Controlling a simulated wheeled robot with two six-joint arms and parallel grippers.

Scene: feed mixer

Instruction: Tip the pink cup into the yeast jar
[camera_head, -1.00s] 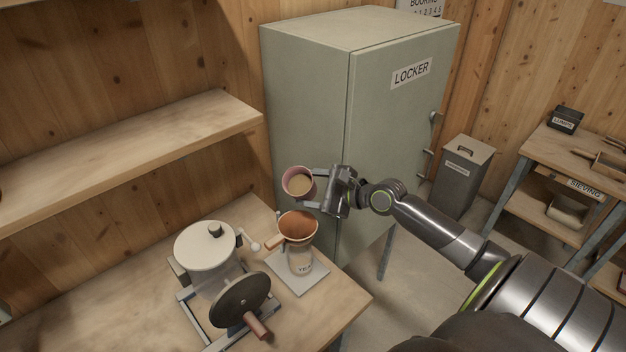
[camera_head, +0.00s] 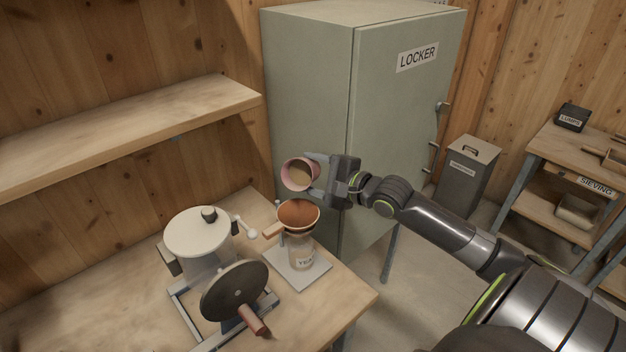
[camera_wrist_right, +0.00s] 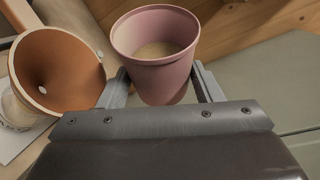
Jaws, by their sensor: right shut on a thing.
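The pink cup (camera_head: 298,174) is held above and slightly behind the orange-brown funnel, tilted toward it, with tan contents inside. In the right wrist view the cup (camera_wrist_right: 155,72) sits between the fingers with the tan contents low inside. My right gripper (camera_head: 314,176) is shut on the cup. The yeast jar (camera_head: 302,252) is clear glass with a partly readable label and stands on a pale plate on the bench. The funnel (camera_head: 298,216) sits in its mouth; in the right wrist view the funnel (camera_wrist_right: 62,70) shows a hole at its bottom. My left gripper is not in view.
A hand mill with a white lid (camera_head: 197,232) and dark wheel (camera_head: 235,291) stands left of the jar on the wooden bench (camera_head: 110,298). A green locker (camera_head: 310,100) is close behind the gripper. A wall shelf (camera_head: 120,125) is at left.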

